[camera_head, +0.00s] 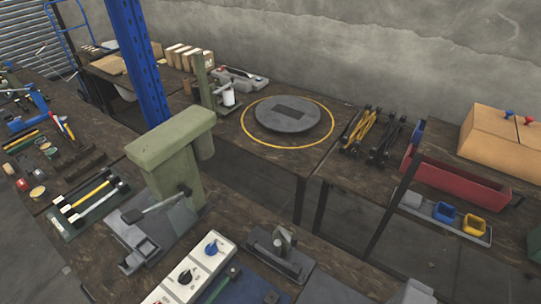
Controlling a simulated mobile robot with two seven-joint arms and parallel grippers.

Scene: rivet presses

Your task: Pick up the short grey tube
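A small grey cylindrical piece (283,239) stands in a dark metal fixture (263,255) on the near bench, right of the white control box. It may be the short grey tube, but it is too small to be sure. No other loose grey tube can be made out clearly. Neither of my grippers shows in the head view.
A green press (170,150) and a white control box with knobs (190,275) stand on the near bench. Behind are a round grey plate (288,113), a red tray (455,178) and a cardboard box (500,140). A blue post (140,60) rises at left.

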